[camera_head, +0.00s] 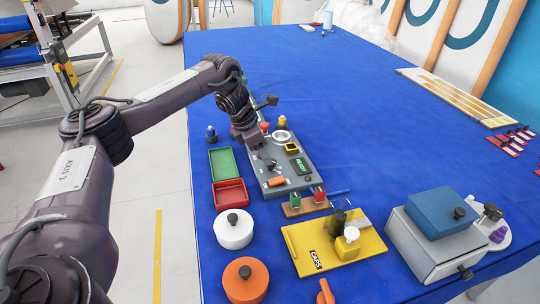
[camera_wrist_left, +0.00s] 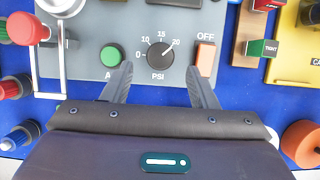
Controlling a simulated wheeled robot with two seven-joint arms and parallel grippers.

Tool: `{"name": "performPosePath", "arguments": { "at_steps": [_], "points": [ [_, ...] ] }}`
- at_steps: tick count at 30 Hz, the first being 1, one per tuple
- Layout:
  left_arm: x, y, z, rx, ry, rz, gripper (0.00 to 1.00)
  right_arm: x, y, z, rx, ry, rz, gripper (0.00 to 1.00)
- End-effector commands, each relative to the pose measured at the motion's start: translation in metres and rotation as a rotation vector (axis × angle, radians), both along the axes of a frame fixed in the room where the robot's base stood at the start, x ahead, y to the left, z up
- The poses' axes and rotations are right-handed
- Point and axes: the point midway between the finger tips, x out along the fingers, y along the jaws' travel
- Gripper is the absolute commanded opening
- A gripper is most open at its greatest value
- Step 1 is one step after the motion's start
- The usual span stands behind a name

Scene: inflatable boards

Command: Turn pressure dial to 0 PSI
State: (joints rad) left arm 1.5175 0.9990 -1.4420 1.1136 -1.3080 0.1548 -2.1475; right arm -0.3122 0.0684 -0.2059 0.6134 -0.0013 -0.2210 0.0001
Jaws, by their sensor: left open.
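The pressure dial (camera_wrist_left: 161,52) is a black knob on a grey panel (camera_wrist_left: 90,75), with the scale 0, 10, 15, 20 and PSI printed around it. Its pointer mark faces the upper right, near 20. In the head view the grey panel (camera_head: 302,183) lies on the blue table. My left gripper (camera_wrist_left: 160,68) is open, its two dark fingers either side of the dial's lower part and apart from it. It also shows in the head view (camera_head: 254,144), over the panel's middle. My right gripper is in neither view.
On the panel, a green button (camera_wrist_left: 112,55) is left of the dial and an orange OFF switch (camera_wrist_left: 205,58) right. A metal handle (camera_wrist_left: 62,60) stands farther left. A red tray (camera_head: 230,193), white pot (camera_head: 233,229) and yellow board (camera_head: 305,262) lie nearby.

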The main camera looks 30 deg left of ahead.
Motion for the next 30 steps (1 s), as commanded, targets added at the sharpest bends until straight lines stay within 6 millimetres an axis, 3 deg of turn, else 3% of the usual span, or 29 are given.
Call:
{"name": "performPosePath", "arguments": {
  "at_steps": [7, 17, 27, 30],
  "points": [
    [0.009, -0.008, -0.027, -0.001, 0.001, 0.000, 0.53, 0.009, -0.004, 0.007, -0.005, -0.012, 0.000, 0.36],
    [0.010, -0.009, -0.031, -0.001, -0.002, 0.000, 0.53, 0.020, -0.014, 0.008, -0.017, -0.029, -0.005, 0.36],
    [0.010, -0.009, -0.031, -0.002, -0.001, 0.001, 0.09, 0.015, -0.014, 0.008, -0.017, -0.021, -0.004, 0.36],
    [0.010, -0.009, -0.031, -0.001, -0.002, 0.002, 0.09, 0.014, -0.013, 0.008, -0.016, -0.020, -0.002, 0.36]
  ]
}}
